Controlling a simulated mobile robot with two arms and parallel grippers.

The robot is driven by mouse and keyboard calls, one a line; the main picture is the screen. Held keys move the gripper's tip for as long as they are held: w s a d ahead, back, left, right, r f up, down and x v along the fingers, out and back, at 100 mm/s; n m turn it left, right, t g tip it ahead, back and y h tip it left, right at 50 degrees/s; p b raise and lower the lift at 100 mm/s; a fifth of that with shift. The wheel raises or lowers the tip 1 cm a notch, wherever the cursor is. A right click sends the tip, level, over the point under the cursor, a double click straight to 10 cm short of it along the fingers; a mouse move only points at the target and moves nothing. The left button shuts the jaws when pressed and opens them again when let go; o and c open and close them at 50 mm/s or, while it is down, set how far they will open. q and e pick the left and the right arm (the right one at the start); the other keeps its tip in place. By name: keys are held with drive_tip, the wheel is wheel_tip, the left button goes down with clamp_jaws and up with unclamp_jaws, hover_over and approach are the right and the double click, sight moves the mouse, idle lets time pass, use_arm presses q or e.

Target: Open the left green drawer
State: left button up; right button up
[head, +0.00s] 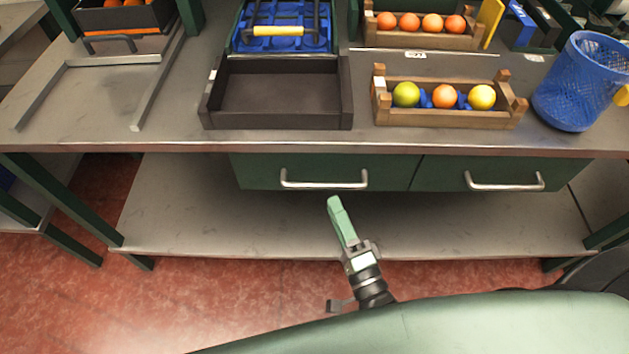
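The left green drawer (262,168) sits under the front edge of the workbench, and its front looks flush with the one beside it. Its silver bar handle (324,184) runs across the front. My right gripper (335,203) is just below the right part of this handle, with a small gap between them in the picture. Its green fingers overlap from this angle, so I cannot tell whether they are open or shut. Nothing shows held in it. My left gripper is not in view.
The right green drawer (450,170) is beside it, shut, with its own handle (504,182). A lower shelf (200,215) below looks bare. On the bench (180,115) are a dark empty tray (275,122), a wooden fruit crate (440,117) and a blue mesh basket (572,95).

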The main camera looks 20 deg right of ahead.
sight(325, 184)
drive_tip(key=x, duration=0.6)
drive_tip(key=shift+w+p, duration=0.35)
drive_tip(key=shift+p, duration=0.05)
clamp_jaws()
idle(1.0)
